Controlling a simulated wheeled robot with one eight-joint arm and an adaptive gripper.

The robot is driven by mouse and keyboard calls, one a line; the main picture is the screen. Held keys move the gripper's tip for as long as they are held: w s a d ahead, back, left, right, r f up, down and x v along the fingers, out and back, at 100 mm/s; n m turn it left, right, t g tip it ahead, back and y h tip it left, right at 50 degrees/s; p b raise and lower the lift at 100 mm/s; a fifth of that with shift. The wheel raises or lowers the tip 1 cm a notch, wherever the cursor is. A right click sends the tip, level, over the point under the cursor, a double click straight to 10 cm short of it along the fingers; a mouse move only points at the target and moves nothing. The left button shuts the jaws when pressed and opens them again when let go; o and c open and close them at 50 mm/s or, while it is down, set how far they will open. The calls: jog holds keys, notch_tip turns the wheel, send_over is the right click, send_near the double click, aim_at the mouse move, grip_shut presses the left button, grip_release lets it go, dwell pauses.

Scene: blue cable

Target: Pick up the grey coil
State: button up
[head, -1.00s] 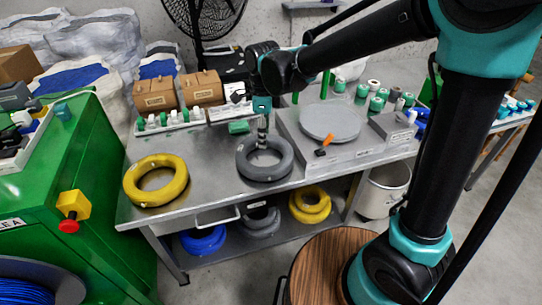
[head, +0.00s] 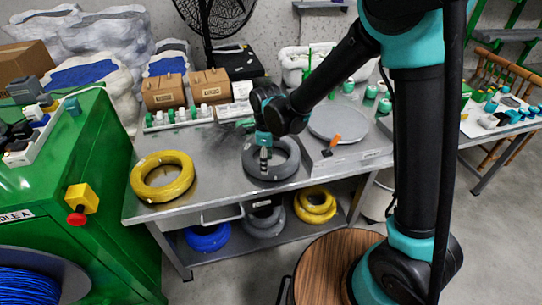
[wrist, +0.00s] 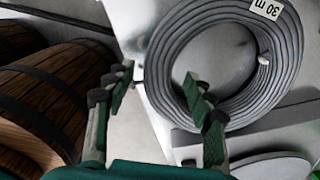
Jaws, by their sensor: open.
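The grey coil (head: 291,160) lies flat on the metal table, near its front edge and left of the round plate. In the wrist view the coil (wrist: 292,60) carries a white "30 m" tag. In the wrist view my gripper (wrist: 158,78) is open and empty, with one finger over the ring's hole and the other outside the ring. The coil's side lies between them in the picture. I cannot tell how far the fingertips are above it.
A yellow coil (head: 162,177) lies to the left on the table. Blue (head: 207,238), grey (head: 263,222) and yellow (head: 314,206) coils are on the shelf below. The round plate (head: 337,122) is on the right. A wooden barrel (wrist: 45,95) stands near the table.

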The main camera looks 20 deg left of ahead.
jog(key=shift+f, duration=2.6)
jog(key=shift+c, duration=0.6)
grip_shut()
